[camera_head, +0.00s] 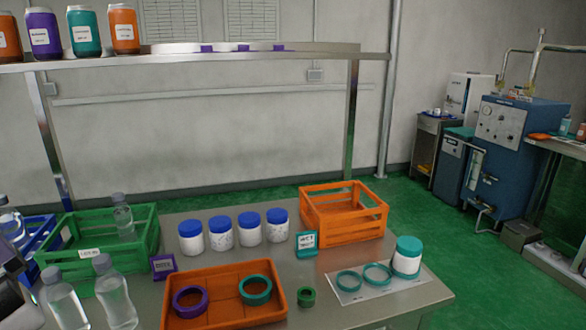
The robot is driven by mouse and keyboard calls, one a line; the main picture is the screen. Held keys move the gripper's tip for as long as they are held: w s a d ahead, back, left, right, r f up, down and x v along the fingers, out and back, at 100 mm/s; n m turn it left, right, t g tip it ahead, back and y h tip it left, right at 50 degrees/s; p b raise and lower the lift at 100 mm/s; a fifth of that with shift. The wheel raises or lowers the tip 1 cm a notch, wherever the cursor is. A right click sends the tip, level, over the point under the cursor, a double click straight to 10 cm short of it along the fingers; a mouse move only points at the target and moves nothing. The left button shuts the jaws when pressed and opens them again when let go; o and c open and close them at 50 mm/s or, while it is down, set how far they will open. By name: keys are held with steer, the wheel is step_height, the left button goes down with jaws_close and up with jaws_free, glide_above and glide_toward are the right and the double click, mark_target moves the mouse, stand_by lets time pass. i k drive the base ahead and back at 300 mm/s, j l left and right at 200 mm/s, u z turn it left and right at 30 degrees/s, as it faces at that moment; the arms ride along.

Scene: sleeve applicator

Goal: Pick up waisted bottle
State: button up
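Clear bottles with grey caps are in view, and I cannot tell for certain which one the task means. One clear bottle (117,296) stands upright at the front left of the metal table. A second clear bottle (66,305) stands just left of it, cut off by the bottom edge. A third clear bottle (124,221) stands in the green crate (142,244). A dark and pale part of what looks like my arm (12,285) shows at the left edge, close to the second bottle. Its fingertips cannot be made out.
An orange tray (222,320) with a purple ring (190,302) and a teal ring (256,290) lies right of the bottles. Several white jars (221,235) with blue lids stand behind it. An orange crate (344,229) is at the back right. A shelf (200,58) spans above.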

mark_target(111, 287)
steer(key=i+l, duration=0.2)
steer(key=l, duration=0.2)
steer(key=l+u, duration=0.1)
steer(key=u, duration=1.7)
steer(key=i, duration=0.55)
